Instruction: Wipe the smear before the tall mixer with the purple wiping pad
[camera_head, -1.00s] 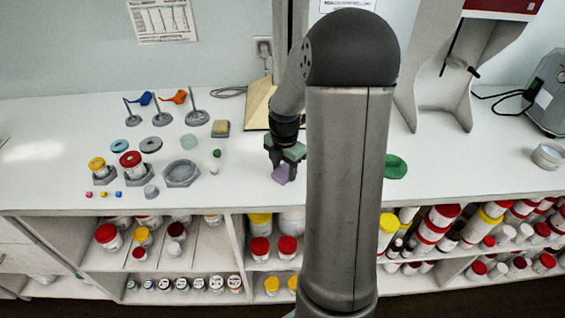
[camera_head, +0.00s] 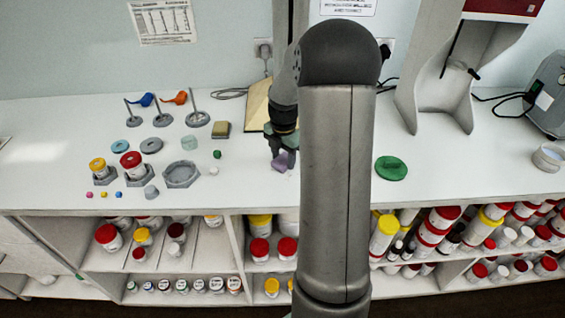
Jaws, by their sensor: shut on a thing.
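The purple wiping pad (camera_head: 280,163) is in the jaws of my gripper (camera_head: 283,152), low over the white worktop at the middle of the picture. I cannot tell whether the pad touches the worktop. My gripper is shut on it and points down. A tall machine's grey column and cream base (camera_head: 257,106) stand behind my gripper, partly hidden by my arm; I cannot tell whether this is the tall mixer. I cannot make out the smear; my arm hides part of the worktop.
A green lid (camera_head: 391,168) lies right of my arm. A grey hexagonal dish (camera_head: 182,174), a small green ball (camera_head: 217,154) and a sponge-like block (camera_head: 222,129) are to the left. A red-topped machine (camera_head: 440,70) stands right. Shelves of jars are below the worktop (camera_head: 90,145).

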